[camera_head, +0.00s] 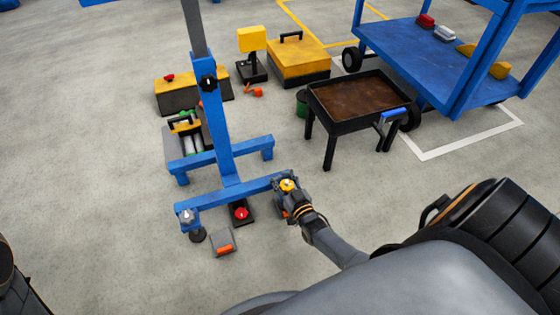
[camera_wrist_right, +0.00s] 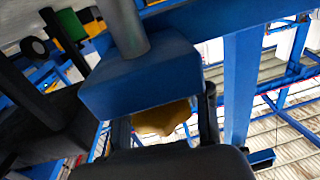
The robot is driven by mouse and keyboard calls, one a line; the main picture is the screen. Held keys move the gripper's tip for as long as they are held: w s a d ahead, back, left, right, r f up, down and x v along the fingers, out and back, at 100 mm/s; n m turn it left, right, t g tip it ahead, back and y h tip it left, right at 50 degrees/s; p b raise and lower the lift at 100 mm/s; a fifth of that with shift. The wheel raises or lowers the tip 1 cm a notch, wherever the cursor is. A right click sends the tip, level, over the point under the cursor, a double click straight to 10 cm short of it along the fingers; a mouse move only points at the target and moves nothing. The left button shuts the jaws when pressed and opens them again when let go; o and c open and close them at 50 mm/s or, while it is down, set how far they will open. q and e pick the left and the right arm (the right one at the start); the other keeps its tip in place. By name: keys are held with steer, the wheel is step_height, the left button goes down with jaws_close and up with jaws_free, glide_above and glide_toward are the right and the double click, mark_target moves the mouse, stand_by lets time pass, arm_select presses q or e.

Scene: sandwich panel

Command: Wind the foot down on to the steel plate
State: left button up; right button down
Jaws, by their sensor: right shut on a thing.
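My right gripper (camera_head: 289,188) is at the right front end of the blue stand's (camera_head: 235,191) base. It is shut on a yellow knob (camera_head: 287,184). In the wrist view the yellow knob (camera_wrist_right: 160,118) sits between the two fingers, against the blue beam end (camera_wrist_right: 140,78), with a grey rod (camera_wrist_right: 122,28) on its other side. The foot and any steel plate at this corner are hidden by the gripper and beam. At the left front corner a silver knob (camera_head: 187,215) sits above a dark round foot (camera_head: 198,235). My left gripper is out of view.
A grey block with an orange part (camera_head: 222,243) and a black piece with a red knob (camera_head: 240,213) lie by the front beam. A black tray table (camera_head: 345,110), yellow case (camera_head: 298,60) and blue cart (camera_head: 420,60) stand behind.

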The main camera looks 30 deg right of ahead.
steer(key=shift+s+d+f+m+h, duration=0.2)
steer(key=shift+m+h, duration=0.2)
steer(key=shift+h, duration=0.2)
steer(key=c, duration=1)
jaws_free()
steer(key=shift+r, duration=0.1)
steer(key=shift+o, duration=0.2)
steer(key=shift+w+a+r, duration=0.1)
steer(key=shift+r, duration=0.05)
steer(key=shift+r, duration=0.15)
step_height(320, 180, up, 10)
steer(key=shift+f, duration=0.25)
